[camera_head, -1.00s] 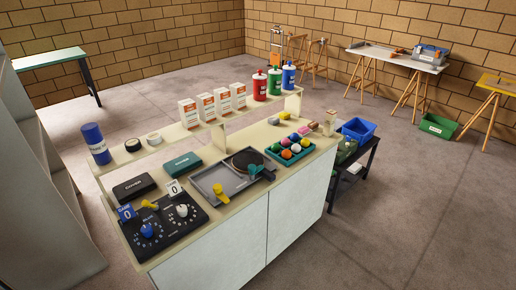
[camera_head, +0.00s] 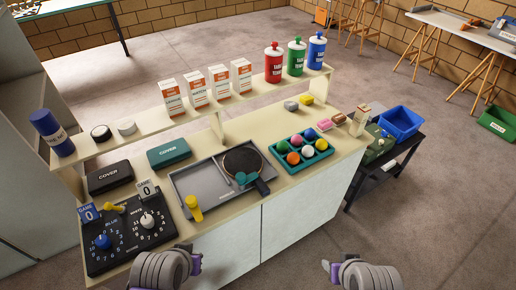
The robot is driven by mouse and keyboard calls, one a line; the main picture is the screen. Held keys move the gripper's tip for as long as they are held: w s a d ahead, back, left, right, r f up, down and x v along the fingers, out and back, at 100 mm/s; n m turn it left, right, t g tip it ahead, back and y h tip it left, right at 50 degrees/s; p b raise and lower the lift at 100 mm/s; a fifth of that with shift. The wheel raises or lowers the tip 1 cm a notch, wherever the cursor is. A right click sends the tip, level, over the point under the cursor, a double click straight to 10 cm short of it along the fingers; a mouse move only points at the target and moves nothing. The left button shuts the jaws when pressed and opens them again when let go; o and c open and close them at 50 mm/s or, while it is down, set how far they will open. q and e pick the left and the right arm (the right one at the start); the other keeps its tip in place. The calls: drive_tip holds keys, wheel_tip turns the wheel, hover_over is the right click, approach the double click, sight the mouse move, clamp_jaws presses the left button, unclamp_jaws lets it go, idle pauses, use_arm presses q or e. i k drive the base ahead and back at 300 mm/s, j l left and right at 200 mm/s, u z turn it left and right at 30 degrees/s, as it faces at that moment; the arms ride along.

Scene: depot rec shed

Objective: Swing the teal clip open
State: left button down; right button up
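The teal clip (camera_head: 242,179) sits at the front right of a grey tray (camera_head: 192,181) on the counter. It lies across the handle side of a dark round paddle (camera_head: 245,160). A yellow clip (camera_head: 194,207) stands at the tray's front left edge. My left gripper (camera_head: 196,264) is low in the picture, in front of the counter and apart from the clips. My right gripper (camera_head: 328,268) is at the bottom, right of the counter front. Both are seen mostly from behind, so their fingers are unclear. Neither touches the teal clip.
A teal tray of coloured balls (camera_head: 318,159) stands right of the paddle. A black scoreboard (camera_head: 127,241) with knobs is at the left. Two cover boxes and a raised shelf (camera_head: 250,97) with bottles and cartons lie behind. A blue bin (camera_head: 400,122) stands right.

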sight(241, 178)
drive_tip(key=i+l+u, duration=0.1)
drive_tip(key=i+l, duration=0.7)
